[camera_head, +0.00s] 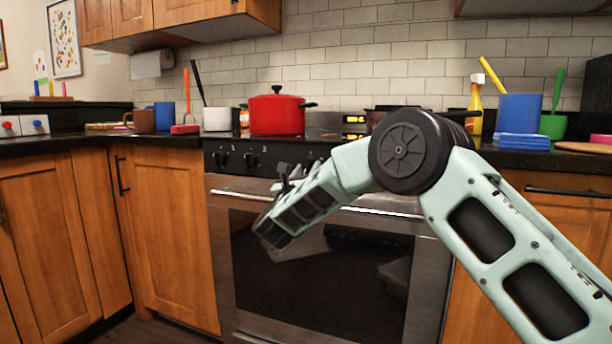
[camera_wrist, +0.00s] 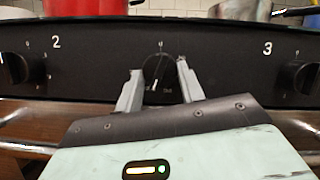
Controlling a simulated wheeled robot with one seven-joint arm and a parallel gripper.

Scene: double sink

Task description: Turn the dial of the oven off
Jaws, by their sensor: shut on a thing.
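The oven (camera_head: 318,262) has a black control panel with round dials along its top front. In the wrist view the middle dial (camera_wrist: 158,72) sits between the numbers 2 and 3. Its white pointer line points downward, leaning slightly left. My gripper (camera_wrist: 159,70) has one finger on each side of this dial and is shut on it. In the head view my gripper (camera_head: 289,172) is at the panel, and the held dial is hard to make out behind it.
Other dials flank it in the wrist view, one at the left (camera_wrist: 15,70) and one at the right (camera_wrist: 302,77). The oven's handle bar (camera_head: 240,195) runs just below the panel. A red pot (camera_head: 277,115) stands on the stove above.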

